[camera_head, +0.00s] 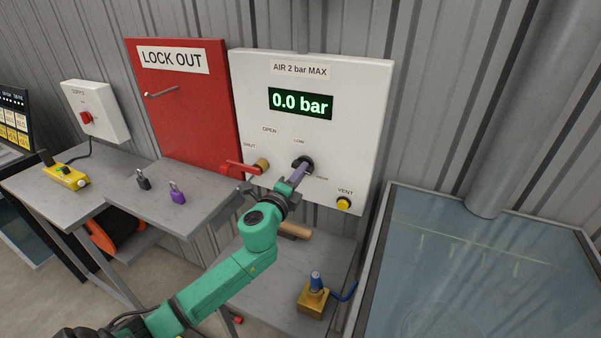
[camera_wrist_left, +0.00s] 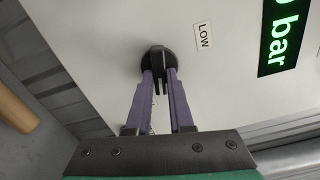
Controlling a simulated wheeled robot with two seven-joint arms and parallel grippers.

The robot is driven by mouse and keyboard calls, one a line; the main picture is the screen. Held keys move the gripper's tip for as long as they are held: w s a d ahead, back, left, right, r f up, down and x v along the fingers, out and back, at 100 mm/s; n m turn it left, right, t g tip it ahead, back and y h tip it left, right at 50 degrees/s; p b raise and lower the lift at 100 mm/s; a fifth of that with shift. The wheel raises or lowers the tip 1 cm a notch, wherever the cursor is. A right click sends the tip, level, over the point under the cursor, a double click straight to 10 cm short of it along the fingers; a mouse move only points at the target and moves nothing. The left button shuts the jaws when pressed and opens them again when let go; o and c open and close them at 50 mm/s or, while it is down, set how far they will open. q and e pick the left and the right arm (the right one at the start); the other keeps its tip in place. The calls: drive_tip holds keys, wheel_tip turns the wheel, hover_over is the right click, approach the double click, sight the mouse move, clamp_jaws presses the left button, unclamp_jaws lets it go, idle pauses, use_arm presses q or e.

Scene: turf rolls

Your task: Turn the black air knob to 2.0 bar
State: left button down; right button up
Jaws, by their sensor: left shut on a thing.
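The black air knob (camera_head: 304,161) sits on the white air panel (camera_head: 245,85), below the LOW label. The green display (camera_head: 300,103) reads 0.0 bar. My left gripper (camera_head: 299,174) reaches up to the knob, and its purple fingers are shut on it. In the left wrist view the knob (camera_wrist_left: 158,62) lies between the tips of the left gripper (camera_wrist_left: 159,78). The fingers and arm partly hide the knob in the head view. My right gripper is not in view.
A red lever (camera_head: 240,167) marked OPEN and SHUT is left of the knob. A yellow VENT button (camera_head: 344,203) is at lower right. Padlocks, including a purple one (camera_head: 178,195), lie on the left shelf. A brass fitting (camera_head: 313,298) stands on the lower table.

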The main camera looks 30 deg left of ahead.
use_arm(q)
drive_tip(key=shift+f+m, duration=0.2)
drive_tip(key=shift+m, duration=1.5)
drive_tip(key=c, duration=0.8)
unclamp_jaws()
drive_tip(key=shift+s, duration=0.1)
drive_tip(key=s+b, duration=0.3)
drive_tip(key=s, duration=1.1)
drive_tip(key=shift+s+d, duration=0.2)
drive_tip(key=shift+d, duration=0.25)
